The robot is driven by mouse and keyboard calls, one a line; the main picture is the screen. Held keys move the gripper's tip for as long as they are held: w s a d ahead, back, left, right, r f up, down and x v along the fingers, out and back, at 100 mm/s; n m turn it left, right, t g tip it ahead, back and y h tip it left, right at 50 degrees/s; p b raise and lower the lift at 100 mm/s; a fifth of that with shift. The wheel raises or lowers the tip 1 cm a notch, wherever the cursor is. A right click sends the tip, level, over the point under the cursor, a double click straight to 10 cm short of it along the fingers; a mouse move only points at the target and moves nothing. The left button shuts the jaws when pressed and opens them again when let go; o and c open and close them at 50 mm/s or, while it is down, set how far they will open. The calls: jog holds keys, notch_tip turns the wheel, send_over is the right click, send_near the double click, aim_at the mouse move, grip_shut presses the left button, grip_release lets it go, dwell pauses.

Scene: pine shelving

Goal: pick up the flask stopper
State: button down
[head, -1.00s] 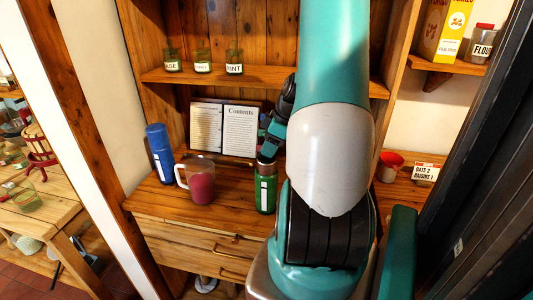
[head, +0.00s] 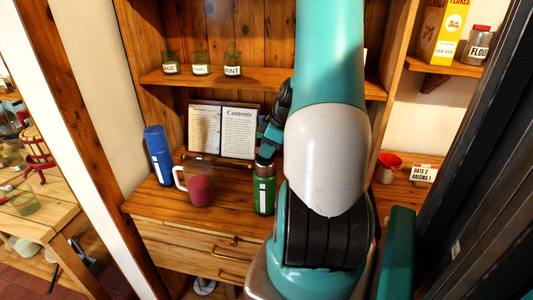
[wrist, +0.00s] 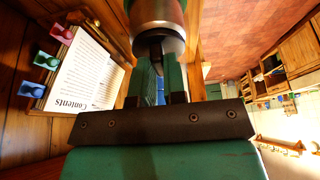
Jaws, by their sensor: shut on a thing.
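The green flask (head: 264,195) stands upright on the desk, right of the mug. Its dark stopper (head: 264,161) is at the top, partly hidden by my gripper (head: 267,151). In the wrist view, the flask's metal neck (wrist: 158,41) is at the top, and my gripper (wrist: 159,72) points at it. The fingers are shut on the stopper (wrist: 156,50), which shows only as a small dark shape between their tips. I cannot tell whether the stopper is clear of the neck.
A mug with red contents (head: 200,187) and a blue flask (head: 158,155) stand left of the green flask. An open book (head: 222,130) leans behind. Labelled jars (head: 201,66) stand on the shelf above. A red-rimmed pot (head: 387,166) is at the right.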

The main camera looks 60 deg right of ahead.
notch_tip(320, 180, up, 25)
jog(key=p, duration=0.2)
jog(key=shift+f, duration=0.2)
dwell(0.5)
jog(key=shift+f, duration=0.1)
